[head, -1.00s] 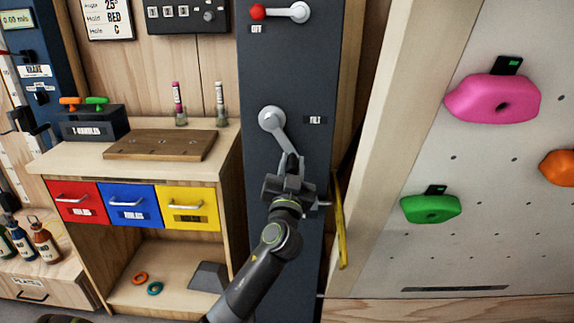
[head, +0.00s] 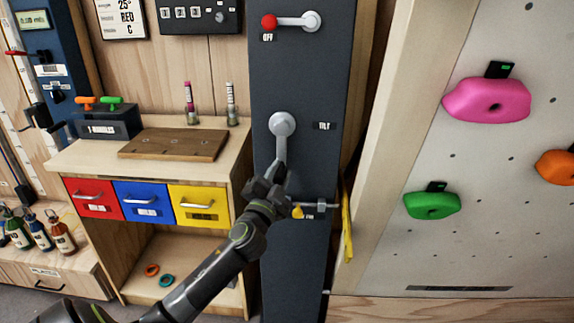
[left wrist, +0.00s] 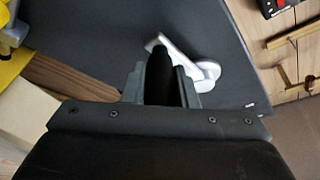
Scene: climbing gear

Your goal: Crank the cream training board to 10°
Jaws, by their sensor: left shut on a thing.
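The cream training board (head: 470,165) stands on the right with pink, green and orange holds. The tilt crank (head: 282,124) is on the dark post beside it, its silver arm hanging almost straight down from the round hub. My left gripper (head: 277,178) is shut on the crank's handle at the lower end of that arm. In the left wrist view, the dark handle (left wrist: 159,74) sits between my fingers, with the silver crank arm (left wrist: 190,65) behind. A yellow strip (head: 347,235) stands at the board's edge; its markings are unreadable. My right gripper is out of view.
A yellow-knobbed pin (head: 298,212) and metal bar are just right of my left gripper. A red-knobbed lever (head: 290,22) marked OFF is above the crank. A cabinet with coloured drawers (head: 140,204) and a wooden block (head: 172,144) stand left of the post.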

